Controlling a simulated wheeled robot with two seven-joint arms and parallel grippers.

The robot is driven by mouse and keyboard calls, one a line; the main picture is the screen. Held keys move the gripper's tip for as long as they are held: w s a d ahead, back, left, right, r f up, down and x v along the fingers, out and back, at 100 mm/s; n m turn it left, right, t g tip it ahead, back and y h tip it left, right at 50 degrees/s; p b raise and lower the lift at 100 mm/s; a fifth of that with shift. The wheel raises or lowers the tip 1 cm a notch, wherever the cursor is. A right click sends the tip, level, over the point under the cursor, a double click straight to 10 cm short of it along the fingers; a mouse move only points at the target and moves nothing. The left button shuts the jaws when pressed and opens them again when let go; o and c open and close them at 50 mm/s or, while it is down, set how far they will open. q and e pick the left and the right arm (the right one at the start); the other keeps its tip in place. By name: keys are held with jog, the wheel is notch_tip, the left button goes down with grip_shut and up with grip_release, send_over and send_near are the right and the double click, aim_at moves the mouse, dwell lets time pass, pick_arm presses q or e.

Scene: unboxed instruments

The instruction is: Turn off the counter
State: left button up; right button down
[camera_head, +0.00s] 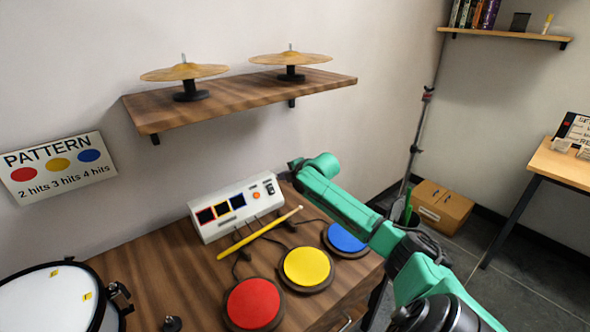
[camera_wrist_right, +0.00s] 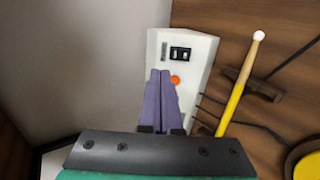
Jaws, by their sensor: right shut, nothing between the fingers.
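The counter is a white box (camera_head: 222,226) on the wooden table, with three dark windows framed in red, yellow and blue. Its right end carries an orange button (camera_head: 256,195) and a small black switch (camera_head: 270,188). In the right wrist view the counter (camera_wrist_right: 198,47) shows its black rocker switch (camera_wrist_right: 180,54) and orange button (camera_wrist_right: 175,79). My right gripper (camera_wrist_right: 160,73) is shut and empty, its purple fingers over the counter's face beside the button, tips just short of the switch in the picture. Contact cannot be told. In the head view my right gripper (camera_head: 289,174) is mostly hidden behind its wrist.
A yellow drumstick (camera_head: 260,233) lies in front of the counter. Red (camera_head: 253,303), yellow (camera_head: 307,267) and blue (camera_head: 345,238) pads with cables sit nearby. A drum (camera_head: 45,300) is at lower left. A shelf (camera_head: 240,97) with two cymbals hangs above.

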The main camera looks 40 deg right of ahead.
pick_arm(q)
jog(key=shift+w+a+f, duration=0.15)
jog(key=shift+w+f, duration=0.05)
jog(key=shift+w, duration=0.65)
pick_arm(e)
jog(key=s+r, duration=0.1)
jog(key=s+a+r, duration=0.1)
jog(key=s+r, duration=0.1)
jog(key=shift+r, duration=0.2)
pick_arm(q)
jog(key=shift+s, duration=0.1)
pick_arm(e)
jog(key=shift+s+d, duration=0.1)
